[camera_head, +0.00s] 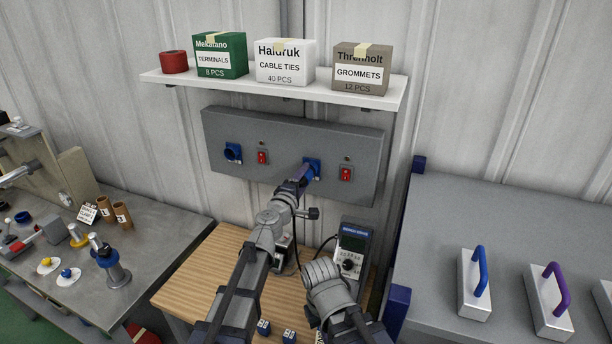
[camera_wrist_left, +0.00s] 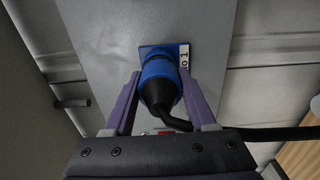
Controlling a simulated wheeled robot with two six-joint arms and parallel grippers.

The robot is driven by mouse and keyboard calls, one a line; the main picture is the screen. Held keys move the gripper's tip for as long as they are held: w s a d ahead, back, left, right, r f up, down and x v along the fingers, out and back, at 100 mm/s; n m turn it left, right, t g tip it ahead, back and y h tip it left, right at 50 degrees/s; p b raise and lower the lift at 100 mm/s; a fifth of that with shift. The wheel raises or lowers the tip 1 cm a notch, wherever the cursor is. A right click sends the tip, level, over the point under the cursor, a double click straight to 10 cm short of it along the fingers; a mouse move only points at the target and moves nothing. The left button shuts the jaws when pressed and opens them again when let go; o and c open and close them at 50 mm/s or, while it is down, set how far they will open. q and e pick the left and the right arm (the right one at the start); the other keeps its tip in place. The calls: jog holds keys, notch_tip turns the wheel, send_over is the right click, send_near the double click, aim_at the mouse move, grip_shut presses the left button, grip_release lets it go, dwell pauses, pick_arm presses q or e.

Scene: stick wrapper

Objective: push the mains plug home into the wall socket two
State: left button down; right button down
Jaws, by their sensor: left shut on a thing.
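My left gripper (camera_head: 304,174) is at the right-hand blue socket (camera_head: 314,162) on the grey wall panel. In the left wrist view its purple-grey fingers (camera_wrist_left: 162,92) stand on both sides of the mains plug (camera_wrist_left: 159,91), shut on it. The plug has a black body and a blue front, with a black cable bending off to the right. Its front meets the blue square socket plate (camera_wrist_left: 150,50); I cannot tell how deep it sits. My right arm (camera_head: 332,292) is low over the wooden bench; its fingertips are not clearly visible.
A second blue socket (camera_head: 233,152) is at the panel's left. Red switches (camera_head: 262,158) sit beside the sockets. A shelf (camera_head: 350,97) with boxes hangs above. A meter (camera_head: 351,250) stands on the wooden bench (camera_head: 190,285), close to my right arm. Grey tables flank the bench.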

pick_arm(q)
jog(key=shift+s+a, duration=0.25)
jog(key=shift+s, duration=0.35)
jog(key=shift+s, duration=0.1)
jog(key=shift+s+a, duration=0.15)
jog(key=shift+s, duration=0.15)
jog(key=shift+s+a, duration=0.1)
jog(key=shift+s, duration=0.15)
jog(key=v, duration=0.3)
jog(key=shift+s+a, duration=0.15)
jog(key=shift+s, duration=0.15)
dwell(0.3)
